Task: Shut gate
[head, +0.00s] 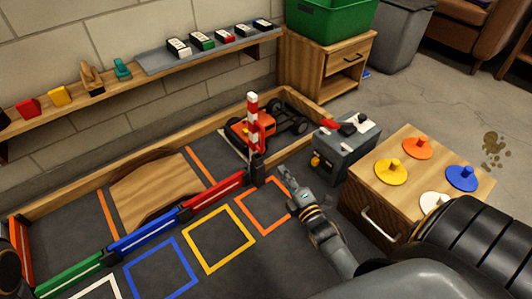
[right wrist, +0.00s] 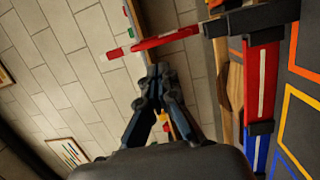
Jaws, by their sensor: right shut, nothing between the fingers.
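The gate's red-and-white striped boom (head: 252,112) stands raised, nearly upright, at the right end of a low row of coloured barriers. Its lower end meets a dark post (head: 257,172). In the right wrist view the boom (right wrist: 165,41) shows lying across the upper part of the picture, with the dark post (right wrist: 250,20) at its right end. My right gripper (head: 286,174) is just right of the post in the head view, low, and appears apart from the boom. Its fingers (right wrist: 155,74) are shut and empty.
An orange car (head: 240,131) stands behind the boom. Red (head: 212,194), blue and green barriers run left. The outlined floor squares in front are clear.

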